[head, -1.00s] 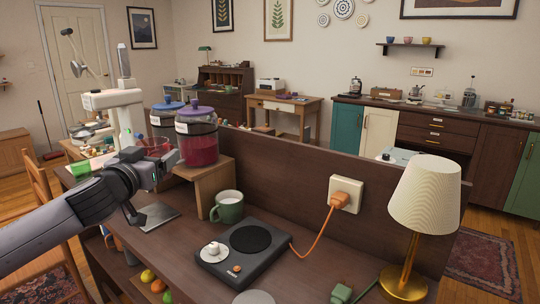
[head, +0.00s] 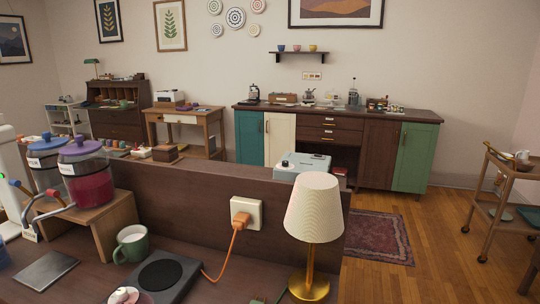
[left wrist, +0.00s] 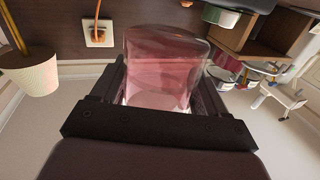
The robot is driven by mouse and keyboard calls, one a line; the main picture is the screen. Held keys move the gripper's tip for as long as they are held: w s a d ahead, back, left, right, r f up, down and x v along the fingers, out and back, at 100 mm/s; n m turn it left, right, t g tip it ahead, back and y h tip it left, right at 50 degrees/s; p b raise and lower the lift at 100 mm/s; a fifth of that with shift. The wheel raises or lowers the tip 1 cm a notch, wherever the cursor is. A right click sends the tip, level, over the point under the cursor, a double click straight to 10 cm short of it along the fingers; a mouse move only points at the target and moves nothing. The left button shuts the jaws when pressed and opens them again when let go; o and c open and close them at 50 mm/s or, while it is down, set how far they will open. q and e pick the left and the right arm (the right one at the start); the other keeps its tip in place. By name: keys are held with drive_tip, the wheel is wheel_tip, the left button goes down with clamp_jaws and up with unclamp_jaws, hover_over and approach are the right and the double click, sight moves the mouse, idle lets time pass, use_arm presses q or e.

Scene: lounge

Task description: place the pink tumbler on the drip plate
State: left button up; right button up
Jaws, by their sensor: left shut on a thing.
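The pink tumbler (left wrist: 165,70) is clear and fills the middle of the left wrist view. My left gripper (left wrist: 160,95) is shut on it, with one finger on each side. Neither gripper shows in the head view now. A flat grey square plate (head: 46,270), which looks like the drip plate, lies on the dark desk at the lower left of the head view. It is bare, in front of the wooden riser (head: 100,222) with the two drink dispensers. The tumbler's height above the desk cannot be told.
The pink-filled dispenser (head: 88,185) and a blue-lidded one (head: 45,172) stand on the riser. A green mug (head: 131,247), a black hot plate (head: 165,277), an orange cord (head: 222,262) and a lamp (head: 313,210) are to the right. A low back panel (head: 180,205) edges the desk.

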use_arm(q)
drive_tip(key=shift+s+d+r, duration=0.2)
drive_tip(key=shift+s+d, duration=0.55)
drive_tip(key=shift+d, duration=0.3)
drive_tip(key=shift+a, duration=0.2)
drive_tip(key=shift+s, duration=0.15)
